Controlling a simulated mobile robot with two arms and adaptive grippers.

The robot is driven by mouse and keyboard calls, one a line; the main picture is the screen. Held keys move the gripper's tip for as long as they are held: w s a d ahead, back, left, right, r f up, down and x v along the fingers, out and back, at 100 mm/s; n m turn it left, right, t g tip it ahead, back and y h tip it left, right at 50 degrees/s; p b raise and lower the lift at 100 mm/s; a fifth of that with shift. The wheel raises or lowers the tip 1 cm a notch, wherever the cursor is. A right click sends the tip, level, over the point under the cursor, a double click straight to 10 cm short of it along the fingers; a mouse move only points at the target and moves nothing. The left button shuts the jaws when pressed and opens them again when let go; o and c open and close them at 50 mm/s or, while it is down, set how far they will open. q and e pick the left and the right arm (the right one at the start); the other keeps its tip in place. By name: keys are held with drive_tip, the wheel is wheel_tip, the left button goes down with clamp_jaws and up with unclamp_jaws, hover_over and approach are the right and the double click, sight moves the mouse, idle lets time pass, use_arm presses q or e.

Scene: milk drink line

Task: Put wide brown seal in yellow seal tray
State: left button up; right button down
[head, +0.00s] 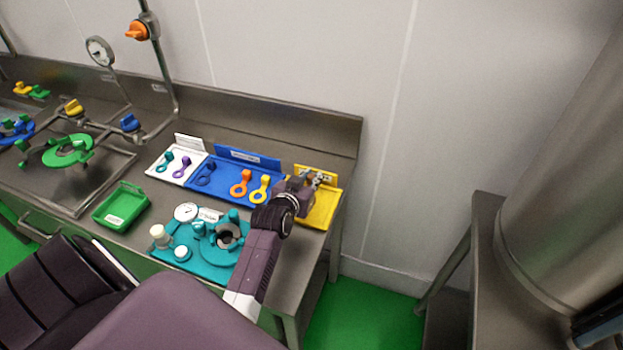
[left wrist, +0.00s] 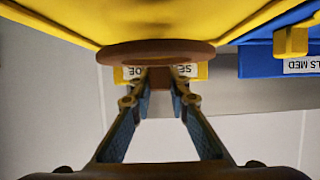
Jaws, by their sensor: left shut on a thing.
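The wide brown seal (left wrist: 157,52) is a flat brown disc with a small stem, seen nearly edge-on in the left wrist view. My left gripper (left wrist: 160,82) is shut on its stem. The yellow seal tray (left wrist: 150,18) fills the top of that view, close behind the seal; I cannot tell whether they touch. In the head view my left gripper (head: 314,179) is over the back of the yellow tray (head: 317,215), near its upright label plate. The seal cannot be made out there. My right gripper is not in view.
A blue tray (head: 215,178) with orange, yellow and blue seals adjoins the yellow tray on the left, then a white tray (head: 161,176). A teal fixture (head: 207,266) and a green bin (head: 120,207) stand in front. The bench ends just right of the yellow tray.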

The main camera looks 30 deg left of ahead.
use_arm(q)
drive_tip(key=shift+f, duration=0.5)
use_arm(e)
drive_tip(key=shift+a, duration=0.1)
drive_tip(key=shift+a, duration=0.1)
use_arm(q)
drive_tip(key=shift+f, duration=0.6)
drive_tip(key=o, duration=0.9)
drive_tip(key=shift+c, duration=0.2)
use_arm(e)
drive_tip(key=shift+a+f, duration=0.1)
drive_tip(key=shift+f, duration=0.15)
use_arm(q)
drive_tip(key=shift+r, duration=0.15)
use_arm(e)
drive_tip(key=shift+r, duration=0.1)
